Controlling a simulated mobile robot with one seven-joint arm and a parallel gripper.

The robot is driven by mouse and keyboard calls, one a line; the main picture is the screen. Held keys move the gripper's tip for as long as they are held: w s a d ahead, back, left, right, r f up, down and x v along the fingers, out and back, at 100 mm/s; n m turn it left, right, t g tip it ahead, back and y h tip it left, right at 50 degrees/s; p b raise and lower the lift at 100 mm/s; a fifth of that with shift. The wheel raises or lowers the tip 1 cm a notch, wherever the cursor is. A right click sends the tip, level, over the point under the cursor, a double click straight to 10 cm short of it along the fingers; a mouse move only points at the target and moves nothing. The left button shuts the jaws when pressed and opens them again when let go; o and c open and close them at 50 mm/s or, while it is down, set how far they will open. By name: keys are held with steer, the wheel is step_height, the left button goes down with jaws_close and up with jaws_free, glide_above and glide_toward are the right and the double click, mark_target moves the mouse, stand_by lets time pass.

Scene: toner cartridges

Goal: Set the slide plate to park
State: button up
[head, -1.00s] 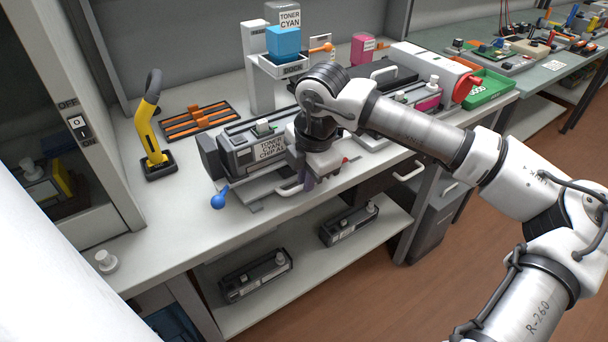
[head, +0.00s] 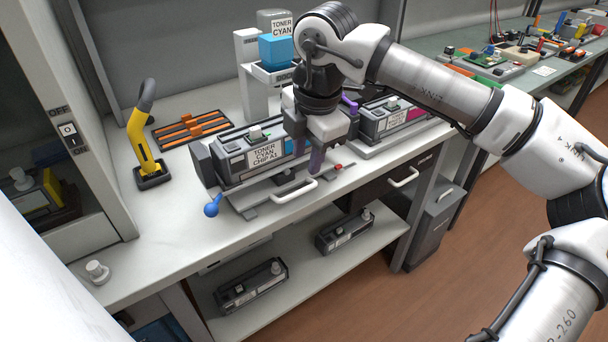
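A cartridge station on the bench holds a dark toner cartridge (head: 240,160) labelled "TONER CYAN CHIP A1". In front of it is a grey plate (head: 247,200) with a white bar handle (head: 294,191) on its front edge; I take this as the slide plate. A blue ball knob (head: 212,210) sticks out at its left, and a small red part (head: 338,167) is at its right end. My gripper (head: 308,168) points down above and behind the handle, at the cartridge's right. Its purple fingers look apart with nothing between them. The arm hides part of the station.
A yellow-handled tool (head: 142,140) stands upright at left, beside an orange-slotted rack (head: 190,129). A stand with a blue block (head: 275,50) is behind. Another cartridge station (head: 390,120) is at right. Spare cartridges (head: 250,285) lie on the lower shelf.

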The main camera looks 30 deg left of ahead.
steer(key=r, duration=0.4)
steer(key=shift+s+d+r, duration=0.15)
steer(key=shift+d+r, duration=0.25)
